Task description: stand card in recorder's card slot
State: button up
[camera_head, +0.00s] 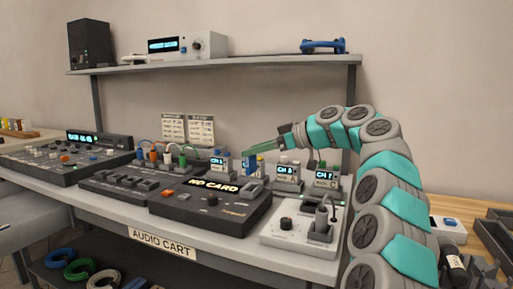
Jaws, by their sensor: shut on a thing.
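The recorder (208,217) is a dark box on the cart top, and its lit display (213,185) reads "NO CARD". A small grey raised block (250,186) sits on its back right part; I cannot tell whether the card slot is there. My gripper (250,153) reaches in from the right, above the back of the recorder. It is shut on a small blue card (249,163), which hangs upright below the fingertips. The card appears above the recorder and apart from it, though depth is hard to judge. The card's lower edge is unclear.
Small units with lit screens, one at left (219,163) and others at right (288,176), stand close around the gripper. A white box with a dark knob (286,224) is right of the recorder. Mixers (130,187) fill the left. A shelf (220,62) spans above.

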aim_at(254, 171)
jog(key=shift+s+f+b, duration=0.1)
jog(key=shift+f+b, duration=1.45)
jog(key=shift+f, duration=1.05)
jog(key=shift+f+b, duration=0.5)
jog(key=shift+b, duration=0.35)
jog(key=o, duration=1.1)
jog(key=shift+c, duration=0.2)
jog(key=shift+d, duration=0.1)
jog(key=p+v, duration=0.1)
jog(key=v, duration=0.9)
jog(key=shift+d+r, duration=0.2)
jog(key=shift+d, duration=0.15)
jog(key=shift+s, duration=0.25)
